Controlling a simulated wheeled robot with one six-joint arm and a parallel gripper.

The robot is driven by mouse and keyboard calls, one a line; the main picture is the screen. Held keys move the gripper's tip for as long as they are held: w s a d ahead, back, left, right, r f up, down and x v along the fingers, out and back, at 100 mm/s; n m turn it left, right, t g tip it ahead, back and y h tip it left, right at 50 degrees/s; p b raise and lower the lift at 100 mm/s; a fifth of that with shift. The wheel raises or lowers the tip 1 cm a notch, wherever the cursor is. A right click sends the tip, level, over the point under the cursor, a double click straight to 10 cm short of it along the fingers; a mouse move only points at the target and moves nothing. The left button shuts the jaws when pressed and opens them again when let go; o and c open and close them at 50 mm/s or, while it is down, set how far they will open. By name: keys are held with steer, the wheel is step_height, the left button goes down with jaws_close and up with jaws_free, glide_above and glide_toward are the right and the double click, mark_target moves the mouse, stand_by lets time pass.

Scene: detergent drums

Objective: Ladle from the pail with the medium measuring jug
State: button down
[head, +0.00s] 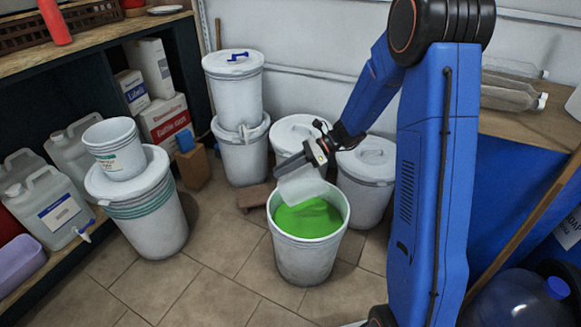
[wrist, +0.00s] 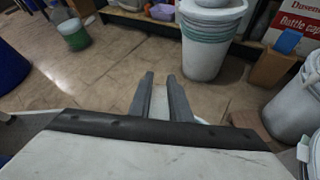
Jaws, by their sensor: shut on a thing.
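The white pail (head: 306,262) stands open on the tiled floor, with bright green liquid (head: 310,218) inside. My gripper (head: 286,165) is over the pail's far side, pointing left and slightly down. It is shut on a pale, translucent measuring jug (head: 302,190), which hangs below the fingers over the pail's mouth. The jug's lower end overlaps the far part of the green; I cannot tell whether it touches the liquid. In the wrist view my fingers (wrist: 160,78) have a light strip between them, and most of the jug is hidden.
Lidded drums (head: 366,182) stand close behind the pail. Two stacked drums (head: 238,105) are further back left. A drum (head: 148,215) with nested tubs (head: 115,150) on top stands at left, near canisters (head: 58,212). Floor at front left is clear. A blue water bottle (head: 520,300) is at right.

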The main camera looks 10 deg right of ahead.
mark_target(294, 190)
steer(key=shift+d+f+y, duration=0.65)
steer(key=shift+d+f, duration=0.05)
steer(key=shift+f, duration=1.1)
steer(key=shift+d+f+y, duration=0.65)
steer(key=shift+f+y, duration=0.05)
steer(key=shift+f, duration=1.15)
steer(key=shift+d+f+y, duration=0.65)
steer(key=shift+d+f, duration=0.05)
steer(key=shift+f, duration=1.1)
steer(key=a+f+h, duration=0.2)
steer(key=f+h, duration=0.1)
steer(key=f, duration=0.5)
steer(key=a+f+h, duration=0.3)
steer(key=f, duration=0.5)
steer(key=shift+s+a, duration=0.2)
steer(key=shift+a, duration=0.1)
steer(key=shift+s+a, duration=0.15)
steer(key=shift+a, duration=0.05)
stand_by(0.5)
